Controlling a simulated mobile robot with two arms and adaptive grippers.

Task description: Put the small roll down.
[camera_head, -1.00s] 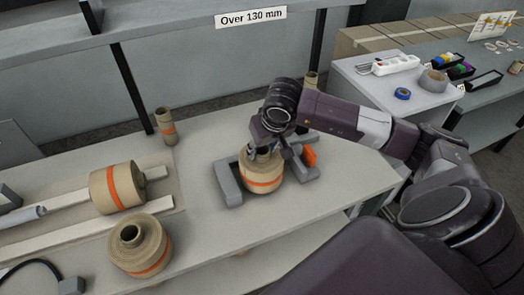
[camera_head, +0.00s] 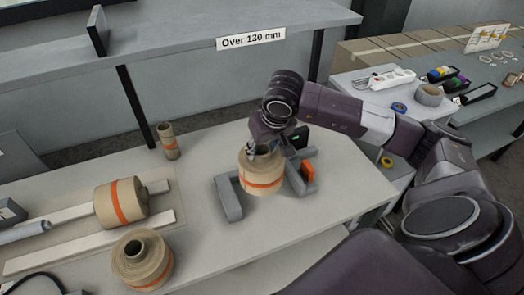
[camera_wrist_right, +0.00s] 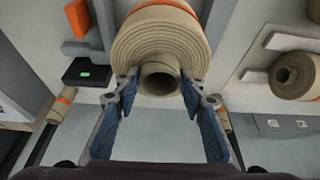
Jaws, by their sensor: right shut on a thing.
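The brown paper roll (camera_head: 262,172) with an orange band is in my right gripper (camera_head: 266,150), in the middle of the bench. The right wrist view shows the gripper (camera_wrist_right: 160,90) shut, with its two fingertips on either side of the roll's (camera_wrist_right: 160,32) hollow core. The roll is upright, between the arms of a grey bracket stand (camera_head: 229,198). Its underside is hidden, so I cannot tell whether it touches the stand or hangs just above it. My left gripper is not in view.
A second roll (camera_head: 144,262) stands upright at front left, and another (camera_head: 121,203) lies on white rails. A thin core (camera_head: 168,142) stands at the back. An orange block (camera_head: 308,171) and small black device (camera_head: 300,137) are right of the roll. The front middle bench is clear.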

